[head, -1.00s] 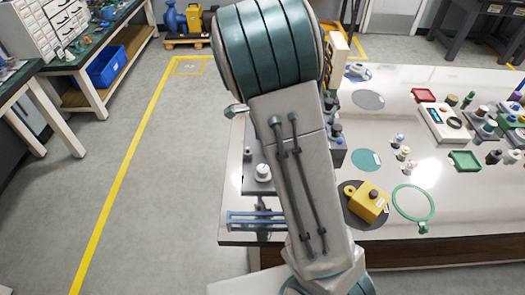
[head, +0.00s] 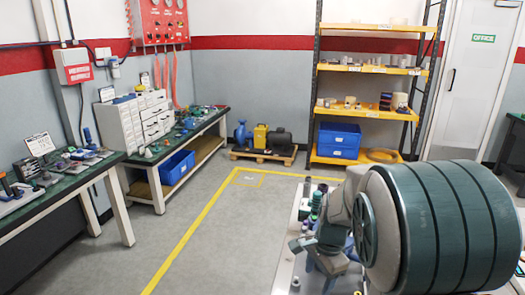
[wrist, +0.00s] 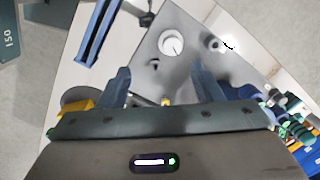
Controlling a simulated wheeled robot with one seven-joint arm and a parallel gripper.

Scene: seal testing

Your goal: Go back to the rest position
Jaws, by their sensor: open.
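My gripper (wrist: 164,76) shows in the wrist view with its two blue-grey fingers apart and nothing between them. It is over a grey plate (wrist: 192,68) that carries a white round knob (wrist: 171,44). The gap in height to the plate is hard to tell. In the head view, my arm's large teal-banded joint fills the lower right and hides most of the white bench (head: 287,262).
Blue rails (wrist: 97,32) lie left of the plate in the wrist view. Several small colored items crowd its right edge. A yellow shelf rack (head: 365,110) stands at the back. A green-topped table (head: 60,190) is at left. Grey floor (head: 215,240) between is clear.

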